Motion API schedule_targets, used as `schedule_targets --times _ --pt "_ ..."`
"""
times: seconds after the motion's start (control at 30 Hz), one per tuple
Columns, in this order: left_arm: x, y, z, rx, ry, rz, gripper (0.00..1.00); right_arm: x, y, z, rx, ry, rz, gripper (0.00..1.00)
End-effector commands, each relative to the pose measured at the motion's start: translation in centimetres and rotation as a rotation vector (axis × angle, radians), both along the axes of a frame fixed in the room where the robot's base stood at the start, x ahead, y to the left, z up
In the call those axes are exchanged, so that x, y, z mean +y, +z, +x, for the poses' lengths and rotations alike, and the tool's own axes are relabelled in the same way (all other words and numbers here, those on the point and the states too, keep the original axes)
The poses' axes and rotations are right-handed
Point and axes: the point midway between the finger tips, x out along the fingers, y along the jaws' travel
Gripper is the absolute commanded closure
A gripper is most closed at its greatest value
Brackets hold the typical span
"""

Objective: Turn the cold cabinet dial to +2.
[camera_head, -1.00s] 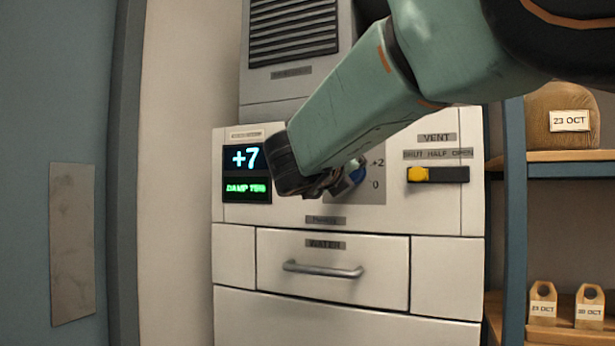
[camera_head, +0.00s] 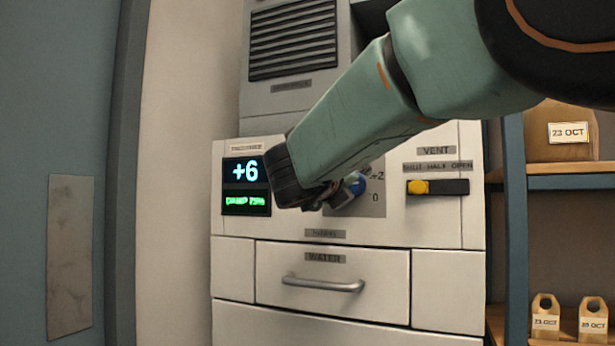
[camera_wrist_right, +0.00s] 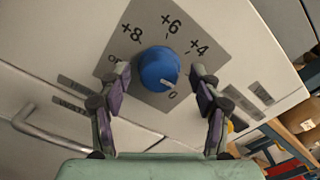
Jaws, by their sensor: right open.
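The cold cabinet (camera_head: 450,225) is pale, and its display (camera_head: 246,172) reads +6. The blue dial (camera_head: 357,183) is mostly hidden behind my right gripper (camera_head: 338,192) in the head view. In the right wrist view the dial (camera_wrist_right: 159,68) sits on a grey scale plate (camera_wrist_right: 186,24) with +8, +6, +4 and 0 visible. A small pale mark shows at the dial's lower right edge. My right gripper (camera_wrist_right: 160,75) is open, one finger on each side of the dial. I cannot tell whether the fingers touch it. My left gripper is out of view.
A yellow vent slider (camera_head: 418,187) is right of the dial. The water drawer (camera_head: 380,272) with its bar handle (camera_head: 322,284) is below. A shelf (camera_head: 565,169) with tagged bags (camera_head: 558,133) stands at the right.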

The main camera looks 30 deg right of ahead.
Motion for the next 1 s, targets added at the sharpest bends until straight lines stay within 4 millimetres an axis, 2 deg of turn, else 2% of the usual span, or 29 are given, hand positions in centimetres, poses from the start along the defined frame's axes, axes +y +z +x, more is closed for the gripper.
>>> schedule_targets --times 0.17,0.4,0.6,0.8,1.0 --pt "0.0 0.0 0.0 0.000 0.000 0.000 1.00 0.0 1.8 0.0 -0.006 0.000 0.002 0.36" --pt "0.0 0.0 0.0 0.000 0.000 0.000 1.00 0.0 6.5 0.0 -0.008 -0.001 0.002 0.36" --pt "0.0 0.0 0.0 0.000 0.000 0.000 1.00 0.0 9.2 -0.1 -0.005 -0.001 0.000 0.36" --pt "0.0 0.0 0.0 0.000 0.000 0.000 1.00 0.1 10.1 -0.1 -0.003 0.000 -0.001 0.36" --pt "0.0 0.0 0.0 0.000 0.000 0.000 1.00 0.1 10.1 -0.1 -0.002 0.000 -0.001 0.36"
